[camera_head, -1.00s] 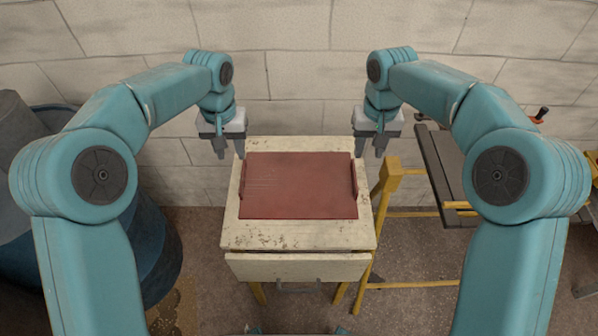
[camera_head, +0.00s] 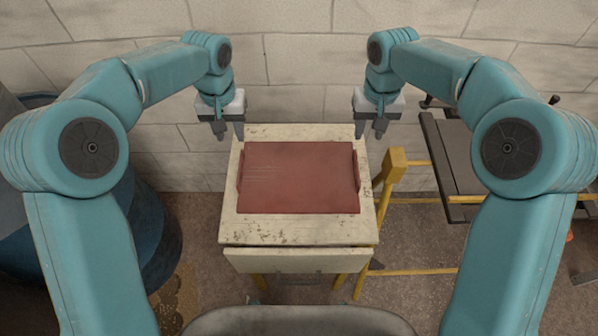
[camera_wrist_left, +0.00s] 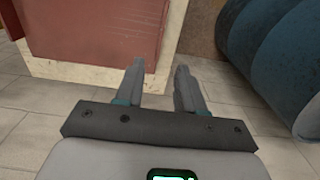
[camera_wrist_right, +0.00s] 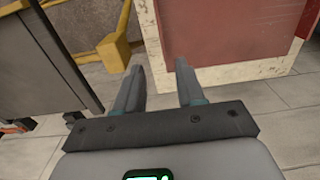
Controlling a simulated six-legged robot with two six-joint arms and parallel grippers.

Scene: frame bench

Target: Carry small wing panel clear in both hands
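The wing panel (camera_head: 298,178) is a flat dark red sheet with a raised lip along its left and right edges. It lies on a worn cream table (camera_head: 300,230). My left gripper (camera_head: 229,133) is open and empty beyond the panel's far left corner. My right gripper (camera_head: 370,133) is open and empty beyond its far right corner. Neither touches the panel. In the left wrist view the open fingers (camera_wrist_left: 160,75) are beside the table edge, with the panel (camera_wrist_left: 95,25) at upper left. In the right wrist view the fingers (camera_wrist_right: 158,75) are apart, with the panel (camera_wrist_right: 225,30) at upper right.
A block wall (camera_head: 290,60) stands close behind the table. Blue drums (camera_head: 150,235) stand at the left. A yellow-framed stand (camera_head: 395,165) and a dark workbench (camera_head: 465,165) are close on the right. A cream drawer front (camera_head: 298,262) shows below the tabletop.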

